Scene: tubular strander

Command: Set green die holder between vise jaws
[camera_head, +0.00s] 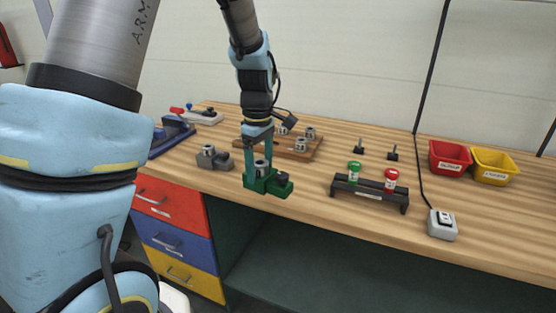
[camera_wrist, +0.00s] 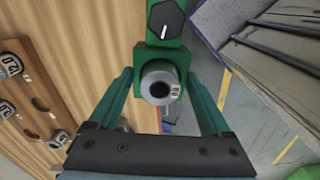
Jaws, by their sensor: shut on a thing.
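The green die holder (camera_head: 266,186) is in my gripper (camera_head: 259,168), with a finger on either side of it. It appears at the bench's front edge in the head view; its height above the bench is hard to tell. In the wrist view the green die holder (camera_wrist: 168,60) shows a grey round die (camera_wrist: 160,84) and a black knob (camera_wrist: 166,18). The bench lies to its left and the floor to its right. A blue thing, which looks like the vise (camera_head: 170,138), stands at the bench's left end, partly behind my arm; its jaws cannot be made out.
A grey holder (camera_head: 214,158) sits between the blue thing and my gripper. A wooden board (camera_head: 300,152) with several dies lies behind. A black rack (camera_head: 368,192), red bin (camera_head: 449,158), yellow bin (camera_head: 493,166) and switch box (camera_head: 441,225) stand to the right.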

